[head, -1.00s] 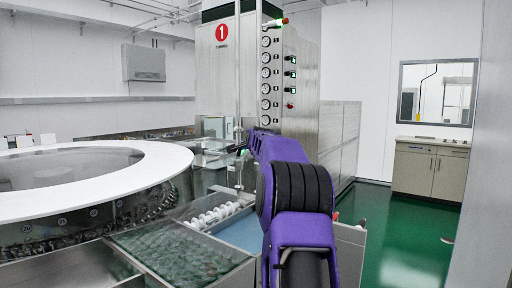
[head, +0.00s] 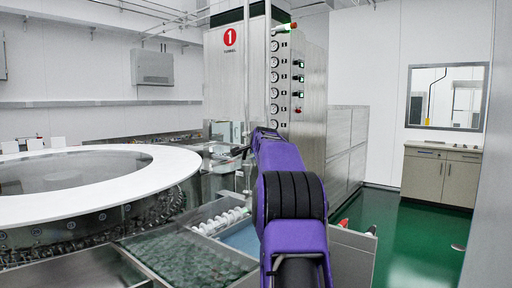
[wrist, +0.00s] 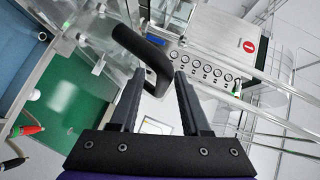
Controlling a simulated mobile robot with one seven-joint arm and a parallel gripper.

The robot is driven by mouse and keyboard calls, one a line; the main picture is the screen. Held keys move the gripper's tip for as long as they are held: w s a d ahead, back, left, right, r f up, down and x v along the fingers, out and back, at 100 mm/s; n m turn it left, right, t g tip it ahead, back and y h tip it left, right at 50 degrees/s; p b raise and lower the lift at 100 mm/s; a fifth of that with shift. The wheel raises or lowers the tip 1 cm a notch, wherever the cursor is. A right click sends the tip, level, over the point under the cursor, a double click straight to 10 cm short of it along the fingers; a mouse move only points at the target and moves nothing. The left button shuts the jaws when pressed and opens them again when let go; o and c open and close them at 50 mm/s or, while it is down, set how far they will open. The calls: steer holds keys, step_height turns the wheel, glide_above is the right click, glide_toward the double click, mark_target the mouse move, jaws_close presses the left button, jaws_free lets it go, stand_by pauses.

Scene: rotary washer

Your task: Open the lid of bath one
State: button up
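A black curved handle (wrist: 145,52) shows in the wrist view, at and between my fingertips; I cannot tell whether they touch it. My gripper (wrist: 160,76) is open, with a finger on each side of the handle's lower end. The handle appears fixed to clear and metal parts, but which lid it belongs to is not clear. In the head view my purple arm hides most of the gripper and the handle. A tall steel cabinet with a red number 1 sign (head: 230,37) stands behind; the sign also shows in the wrist view (wrist: 249,46).
A large white ring-topped rotary washer (head: 165,165) fills the left. A clear-covered tray (head: 185,255) and a row of white rollers (head: 222,221) lie beside my arm. Gauges (head: 274,77) line the cabinet. Green floor (head: 400,240) is open at the right, before a beige cupboard (head: 437,177).

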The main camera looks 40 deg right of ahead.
steer(key=b+v, duration=0.4)
steer(key=v, duration=1.3)
steer(key=shift+a, duration=0.15)
steer(key=shift+s+r, duration=0.1)
